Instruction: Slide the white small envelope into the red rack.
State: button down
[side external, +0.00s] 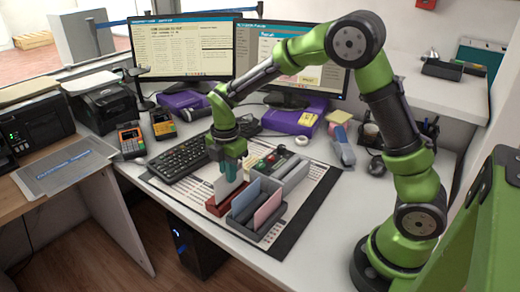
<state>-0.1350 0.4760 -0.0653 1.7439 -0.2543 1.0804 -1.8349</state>
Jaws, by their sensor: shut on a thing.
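My gripper (231,169) is shut on the white small envelope (227,187), which it holds upright by its top edge. The red rack (215,209) sits on the dark mat, directly below the envelope. The envelope's lower edge is at the rack's top; I cannot tell how deep it is inside the slot. The rack's far side is partly hidden behind the envelope and the neighbouring rack.
A dark grey rack (236,222) with a blue envelope (246,200) and a pink envelope (268,210) stands close right of the red rack. A grey tray (297,177) with small items is behind. A keyboard (186,158) lies at the left.

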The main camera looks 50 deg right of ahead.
jog(key=shift+f, duration=1.45)
jog(key=c, duration=1.2)
grip_release()
notch_tip(320, 180, up, 17)
jog(key=shift+f, duration=0.1)
